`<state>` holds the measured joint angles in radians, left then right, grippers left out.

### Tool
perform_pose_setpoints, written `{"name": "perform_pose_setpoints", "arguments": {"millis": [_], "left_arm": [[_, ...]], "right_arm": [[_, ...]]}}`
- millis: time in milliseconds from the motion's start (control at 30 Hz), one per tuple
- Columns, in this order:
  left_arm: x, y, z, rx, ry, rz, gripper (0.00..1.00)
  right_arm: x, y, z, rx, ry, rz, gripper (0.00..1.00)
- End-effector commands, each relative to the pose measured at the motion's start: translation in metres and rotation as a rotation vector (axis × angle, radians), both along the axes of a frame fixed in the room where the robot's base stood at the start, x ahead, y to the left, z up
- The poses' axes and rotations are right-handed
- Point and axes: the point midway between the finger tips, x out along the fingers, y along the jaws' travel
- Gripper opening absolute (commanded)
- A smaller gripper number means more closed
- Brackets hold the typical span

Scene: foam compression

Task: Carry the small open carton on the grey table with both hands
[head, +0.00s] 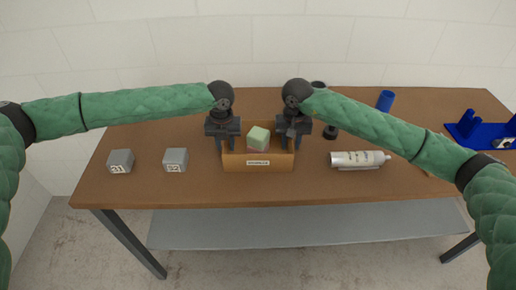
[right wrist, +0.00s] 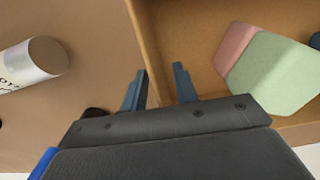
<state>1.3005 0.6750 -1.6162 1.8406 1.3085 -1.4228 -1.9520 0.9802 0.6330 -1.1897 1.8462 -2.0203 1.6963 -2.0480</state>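The small open carton (head: 236,163) is tan and sits on the brown tabletop, with a label on its front. A green and pink block (head: 259,138) lies inside it; it also shows in the right wrist view (right wrist: 275,72). My left gripper (head: 224,145) is at the carton's left wall, its two fingers apart and pointing down. My right gripper (head: 291,143) is at the right wall. In the right wrist view the right gripper (right wrist: 159,88) is open, one finger outside the carton wall and one inside, with a gap visible. Left finger contact is unclear.
A silver can (head: 358,159) lies to the right. A blue cylinder (head: 385,101) and a blue fixture (head: 480,128) are further right. A dark object partly shows behind my right gripper.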

Motion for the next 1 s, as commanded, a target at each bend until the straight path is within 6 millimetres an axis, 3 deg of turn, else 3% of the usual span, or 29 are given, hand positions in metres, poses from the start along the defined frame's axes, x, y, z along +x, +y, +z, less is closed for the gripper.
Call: {"name": "perform_pose_setpoints", "arguments": {"millis": [167, 467, 633, 1000], "left_arm": [[0.0003, 0.0004, -0.0100, 0.001, 0.000, 0.000, 0.29], [0.0002, 0.0003, -0.0116, 0.000, -0.001, 0.000, 0.29], [0.0001, 0.0002, -0.0115, 0.000, -0.001, 0.000, 0.00], [0.0002, 0.0004, -0.0108, 0.000, -0.001, 0.000, 0.00]], "right_arm": [[-0.0002, 0.0000, -0.0103, 0.000, 0.000, 0.000, 0.29], [0.0000, 0.0000, -0.0116, 0.000, 0.000, 0.000, 0.29], [-0.0001, 0.0001, -0.0115, 0.000, 0.000, 0.000, 0.00], [0.0001, -0.0001, -0.0107, 0.000, 0.000, 0.000, 0.00]]}}
